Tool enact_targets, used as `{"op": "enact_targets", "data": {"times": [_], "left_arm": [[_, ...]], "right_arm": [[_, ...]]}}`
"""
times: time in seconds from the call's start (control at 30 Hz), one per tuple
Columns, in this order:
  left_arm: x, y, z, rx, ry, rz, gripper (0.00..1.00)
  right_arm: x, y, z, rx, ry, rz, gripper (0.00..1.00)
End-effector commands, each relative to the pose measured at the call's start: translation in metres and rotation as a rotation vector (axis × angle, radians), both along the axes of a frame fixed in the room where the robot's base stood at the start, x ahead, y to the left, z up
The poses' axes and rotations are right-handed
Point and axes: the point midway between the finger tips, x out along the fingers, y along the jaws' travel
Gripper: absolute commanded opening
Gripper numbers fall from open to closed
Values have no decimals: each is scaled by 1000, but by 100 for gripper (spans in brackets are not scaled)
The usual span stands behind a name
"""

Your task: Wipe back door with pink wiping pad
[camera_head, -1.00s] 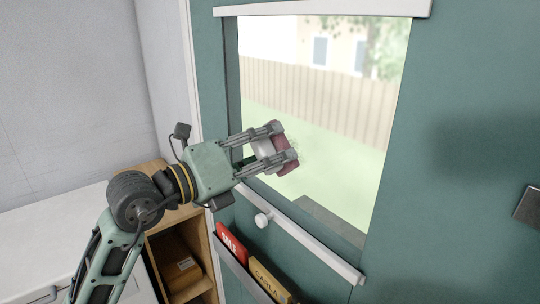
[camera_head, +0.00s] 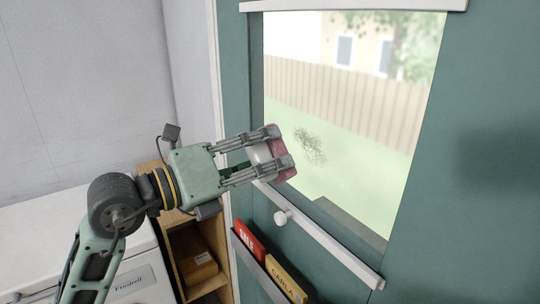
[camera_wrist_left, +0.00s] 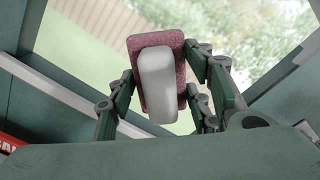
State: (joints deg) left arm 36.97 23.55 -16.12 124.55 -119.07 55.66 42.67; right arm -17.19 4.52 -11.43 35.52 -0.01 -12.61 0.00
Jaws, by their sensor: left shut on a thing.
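The back door (camera_head: 475,120) is green with a large glass window (camera_head: 350,125). A dark speckled smudge (camera_head: 310,147) shows on the lower left of the glass. My left gripper (camera_head: 276,150) is shut on the pink wiping pad (camera_head: 284,172), gripping its white handle. The pad's pink side faces the window, just left of the smudge. In the left wrist view the pad (camera_wrist_left: 135,55) and its white handle (camera_wrist_left: 158,85) sit between the fingers. I cannot tell whether the pad touches the glass. My right gripper is out of view.
A white knob (camera_head: 281,217) and a white rail (camera_head: 330,245) are on the door below the window. A door pocket holds a red book (camera_head: 250,243) and a tan one (camera_head: 286,278). A white appliance (camera_head: 60,240) and a wooden shelf (camera_head: 198,262) stand at left.

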Motion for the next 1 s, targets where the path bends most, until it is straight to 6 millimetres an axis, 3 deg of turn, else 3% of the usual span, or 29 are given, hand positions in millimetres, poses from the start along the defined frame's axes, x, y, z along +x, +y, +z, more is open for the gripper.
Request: {"op": "enact_targets", "data": {"times": [0.33, 0.67, 1.0], "left_arm": [[-2, 3, 0, 0, -1, 1, 25], [-17, 23, -1, 1, -1, 0, 25], [-18, 23, 0, 0, 0, -1, 25]], "right_arm": [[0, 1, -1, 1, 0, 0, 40], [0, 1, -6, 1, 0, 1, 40], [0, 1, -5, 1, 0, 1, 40]]}}
